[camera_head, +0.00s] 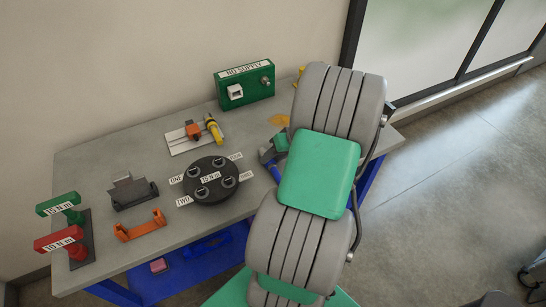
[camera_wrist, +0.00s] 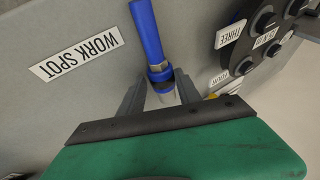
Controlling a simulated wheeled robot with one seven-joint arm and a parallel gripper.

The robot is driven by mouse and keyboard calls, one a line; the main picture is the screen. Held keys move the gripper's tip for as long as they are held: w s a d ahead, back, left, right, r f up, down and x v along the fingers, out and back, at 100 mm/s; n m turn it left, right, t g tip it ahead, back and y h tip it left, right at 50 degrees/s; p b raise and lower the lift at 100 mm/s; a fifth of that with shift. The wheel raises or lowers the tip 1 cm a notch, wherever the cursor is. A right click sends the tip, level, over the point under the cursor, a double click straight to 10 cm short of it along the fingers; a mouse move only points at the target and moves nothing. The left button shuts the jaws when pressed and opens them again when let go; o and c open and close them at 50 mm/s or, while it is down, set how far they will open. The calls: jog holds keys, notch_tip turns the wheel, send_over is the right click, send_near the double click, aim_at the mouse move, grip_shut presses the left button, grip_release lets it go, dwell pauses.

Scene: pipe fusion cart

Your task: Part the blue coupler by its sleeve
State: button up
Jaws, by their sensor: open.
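In the wrist view the blue coupler (camera_wrist: 160,74) has a blue collar and a silvery body, with a blue hose (camera_wrist: 147,28) running up from it. My gripper (camera_wrist: 159,82) is open, with one grey finger on each side of the coupler. The fingers look close to the coupler's sides, but I cannot tell whether they touch. The coupler's lower end is hidden behind my gripper's body. In the head view my arm hides most of this spot; a short piece of blue hose (camera_head: 275,172) shows beside it.
A black round fixture (camera_head: 211,181) with labelled sockets stands left of my arm on the grey table (camera_head: 90,158). A "WORK SPOT" label (camera_wrist: 77,56) lies left of the coupler.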

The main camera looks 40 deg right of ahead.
jog(key=shift+s+d+f, duration=0.15)
jog(key=r+p, duration=0.1)
jog(key=r, duration=0.1)
jog(key=r+p, duration=0.4)
jog(key=shift+w+r, duration=0.3)
jog(key=shift+r, duration=0.05)
jog(key=w+a+r+b, duration=0.1)
jog(key=a, duration=0.3)
jog(key=w+a+r+n, duration=0.1)
jog(key=w+a, duration=0.1)
jog(key=a, duration=0.2)
jog(key=w+a+r+n+y+b, duration=0.1)
jog(key=w+a+r, duration=0.1)
jog(key=a, duration=0.2)
jog(key=shift+w+a+g+b, duration=0.1)
jog(key=shift+g+b, duration=0.25)
jog(key=shift+g, duration=0.05)
jog(key=a+r+n+g+y+b, duration=0.1)
jog(key=a+r+n, duration=0.2)
jog(key=a, duration=1.2)
jog(key=shift+s+r+b, duration=0.2)
jog(key=shift+r+b, duration=0.2)
jog(key=shift+r, duration=0.3)
